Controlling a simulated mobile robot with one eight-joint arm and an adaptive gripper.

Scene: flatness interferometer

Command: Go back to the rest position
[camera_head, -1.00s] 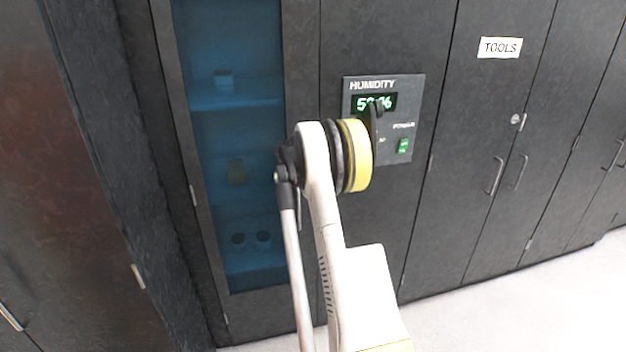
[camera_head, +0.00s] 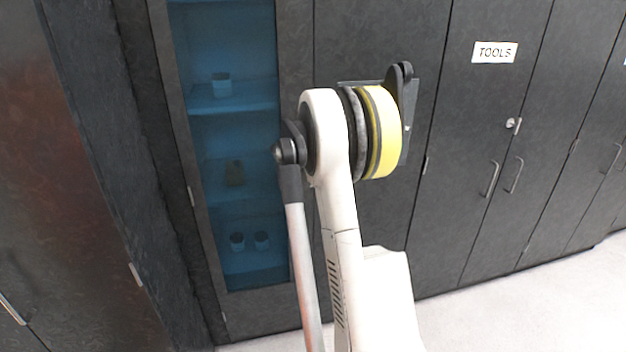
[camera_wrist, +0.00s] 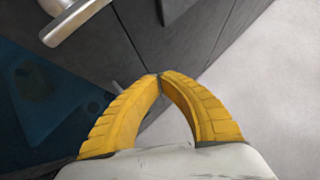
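My gripper (camera_wrist: 160,77) shows in the wrist view as two yellow ridged fingers. Their tips meet, and nothing shows between them. Behind the fingers are dark cabinet fronts and pale floor. In the head view my white arm stands raised in the middle, in front of the cabinets, and my gripper is not visible there. The humidity panel (camera_head: 350,84) on the cabinet is almost wholly hidden behind my arm's yellow-banded joint.
A glass-fronted cabinet (camera_head: 228,130) with small items on its shelves stands left of my arm. A metal handle (camera_wrist: 75,22) is close in the wrist view. The TOOLS cabinet (camera_head: 480,110) is on the right. The pale floor (camera_head: 520,310) at lower right is clear.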

